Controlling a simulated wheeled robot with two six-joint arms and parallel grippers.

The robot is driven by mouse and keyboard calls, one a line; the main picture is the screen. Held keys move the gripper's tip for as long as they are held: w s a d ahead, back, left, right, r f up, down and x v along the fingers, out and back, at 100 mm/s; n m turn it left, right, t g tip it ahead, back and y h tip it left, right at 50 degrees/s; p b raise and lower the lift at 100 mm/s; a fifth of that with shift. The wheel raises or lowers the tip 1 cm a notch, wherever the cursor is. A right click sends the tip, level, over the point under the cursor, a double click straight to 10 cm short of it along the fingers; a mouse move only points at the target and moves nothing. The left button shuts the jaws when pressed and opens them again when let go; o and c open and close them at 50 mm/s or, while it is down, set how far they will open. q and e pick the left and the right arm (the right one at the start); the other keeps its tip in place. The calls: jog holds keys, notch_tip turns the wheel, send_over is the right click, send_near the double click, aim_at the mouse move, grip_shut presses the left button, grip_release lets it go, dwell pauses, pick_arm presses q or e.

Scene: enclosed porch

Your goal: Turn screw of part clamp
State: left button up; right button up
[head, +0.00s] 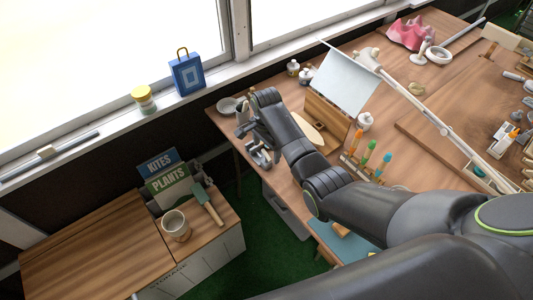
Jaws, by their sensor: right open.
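My right arm reaches in from the right over the table (402,175). Its gripper (260,155) points down just off the table's left end, with its jaws open and nothing seen between them. A small light-grey piece (242,114) shows at the table's left corner, close beside my right wrist. It may be the part clamp, but it is small and partly hidden, so I cannot make out its screw or whether the gripper touches it. My left gripper is not in view.
A tilted pale board (347,78) on a wooden stand, a white lamp arm (425,112) and several coloured-handled tools (370,154) crowd the table. Green floor (258,205) lies between.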

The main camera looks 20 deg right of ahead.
aim_at(267, 154)
notch_tip(267, 154, down, 3)
jog(key=shift+f, duration=0.1)
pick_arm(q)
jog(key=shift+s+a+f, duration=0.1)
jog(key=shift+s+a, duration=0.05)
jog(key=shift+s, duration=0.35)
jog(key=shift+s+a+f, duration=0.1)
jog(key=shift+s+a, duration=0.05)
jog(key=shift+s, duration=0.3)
pick_arm(e)
jog(key=shift+f, duration=0.2)
jog(key=shift+c, duration=0.2)
jog(key=c, duration=0.9)
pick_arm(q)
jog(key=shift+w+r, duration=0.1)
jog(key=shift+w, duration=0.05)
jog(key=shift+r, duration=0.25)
pick_arm(e)
jog(key=shift+n, duration=0.4)
